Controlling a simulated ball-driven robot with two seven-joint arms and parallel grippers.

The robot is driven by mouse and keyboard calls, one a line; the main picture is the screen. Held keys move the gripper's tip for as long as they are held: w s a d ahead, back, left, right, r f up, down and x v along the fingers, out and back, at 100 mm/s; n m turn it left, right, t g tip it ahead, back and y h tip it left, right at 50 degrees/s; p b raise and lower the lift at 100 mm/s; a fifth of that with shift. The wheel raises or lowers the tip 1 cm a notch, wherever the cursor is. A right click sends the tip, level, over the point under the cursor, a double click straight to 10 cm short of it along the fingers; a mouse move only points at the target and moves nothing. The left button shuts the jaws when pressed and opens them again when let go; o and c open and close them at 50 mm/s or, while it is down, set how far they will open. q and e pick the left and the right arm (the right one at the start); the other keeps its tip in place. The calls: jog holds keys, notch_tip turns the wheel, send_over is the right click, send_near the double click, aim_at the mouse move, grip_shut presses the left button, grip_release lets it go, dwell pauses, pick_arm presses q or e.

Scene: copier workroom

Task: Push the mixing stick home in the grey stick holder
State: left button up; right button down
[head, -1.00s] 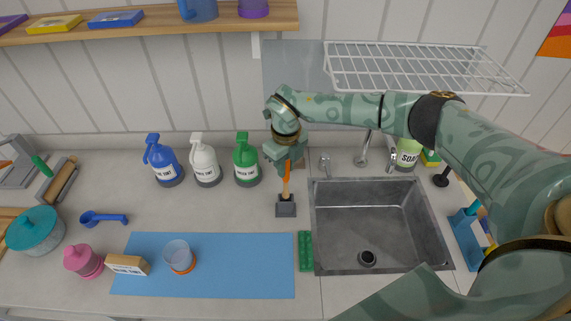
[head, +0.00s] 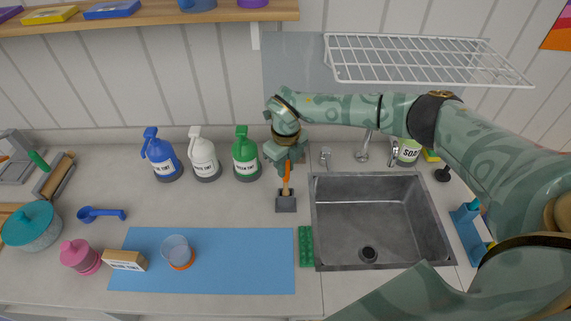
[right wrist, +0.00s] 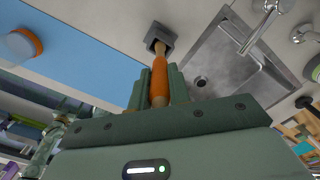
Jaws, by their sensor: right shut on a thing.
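The mixing stick has an orange handle (head: 287,174) and a pale wooden shaft (head: 286,192). My right gripper (head: 286,163) is shut on the handle from above and holds the stick nearly upright. The grey stick holder (head: 286,205) is a small block on the counter, left of the sink. The shaft's lower end is in the holder's opening; how deep it goes is hidden. In the right wrist view, the handle (right wrist: 160,80) lies between the fingers and the shaft runs to the holder (right wrist: 158,37). My left gripper is out of view.
The sink (head: 375,220) lies right of the holder, with a green sponge (head: 305,246) between it and the blue mat (head: 225,270). The green bottle (head: 245,158) stands left of my gripper. A wire rack (head: 425,62) hangs above my right arm.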

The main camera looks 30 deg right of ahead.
jog(key=shift+f+b, duration=1.15)
jog(key=shift+f, duration=0.8)
jog(key=c, duration=1.2)
grip_release()
jog(key=shift+c, duration=0.2)
notch_tip(320, 180, up, 16)
jog(key=shift+s+r, duration=0.1)
